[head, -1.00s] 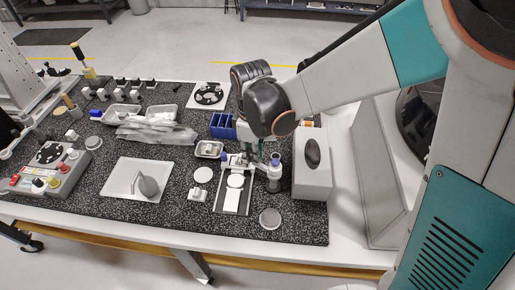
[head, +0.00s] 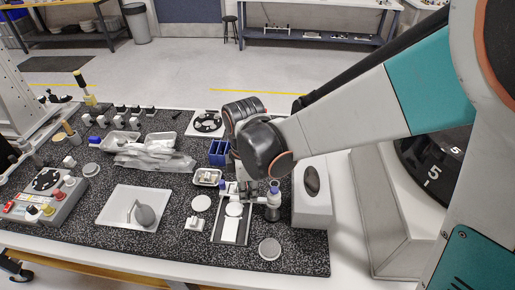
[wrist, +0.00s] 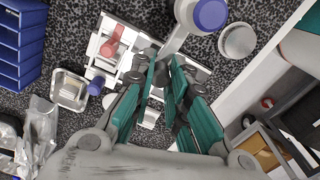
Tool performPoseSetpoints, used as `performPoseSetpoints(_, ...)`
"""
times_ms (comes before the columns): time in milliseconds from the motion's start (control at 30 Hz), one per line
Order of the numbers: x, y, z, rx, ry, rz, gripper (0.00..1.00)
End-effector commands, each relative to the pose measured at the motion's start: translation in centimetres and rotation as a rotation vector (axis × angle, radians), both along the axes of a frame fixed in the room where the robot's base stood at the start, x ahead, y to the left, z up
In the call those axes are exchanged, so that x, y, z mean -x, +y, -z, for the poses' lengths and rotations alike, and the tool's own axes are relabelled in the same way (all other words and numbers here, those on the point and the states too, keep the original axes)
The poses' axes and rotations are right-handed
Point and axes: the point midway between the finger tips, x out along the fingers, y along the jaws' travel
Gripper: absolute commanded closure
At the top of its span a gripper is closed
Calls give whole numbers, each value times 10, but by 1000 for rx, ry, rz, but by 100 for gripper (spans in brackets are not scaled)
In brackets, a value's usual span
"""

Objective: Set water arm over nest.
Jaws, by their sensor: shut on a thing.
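The water arm (wrist: 176,40) appears as a grey bar running from a blue-capped post (wrist: 210,14) to my fingers in the wrist view. My gripper (wrist: 163,62) is shut on the bar's end. The post also shows in the head view (head: 273,200), right of a white fixture plate (head: 230,230). The plate, which seems to hold the nest, bears a round white disc (head: 234,209). In the wrist view the fixture (wrist: 98,48) lies left of and beneath my fingers. My wrist hides most of my gripper in the head view. I cannot tell whether the bar is over the nest.
A white box (head: 312,205) stands close right of the post. A blue bin (head: 219,153) and a small tray (head: 207,177) are behind and left of the fixture. A grey round disc (head: 269,248) lies in front. A white plate with a grey tool (head: 120,212) lies left.

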Motion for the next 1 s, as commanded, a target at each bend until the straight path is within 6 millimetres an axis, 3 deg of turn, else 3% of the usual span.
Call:
performPoseSetpoints(267, 2, 0, 0, 0, 2, -2, 100)
performPoseSetpoints(300, 2, 0, 0, 0, 2, -2, 78)
performPoseSetpoints(367, 2, 0, 0, 0, 2, -1, 65)
performPoseSetpoints(400, 2, 0, 0, 0, 2, -1, 63)
performPoseSetpoints(1000, -2, -1, 0, 0, 1, 38, 63)
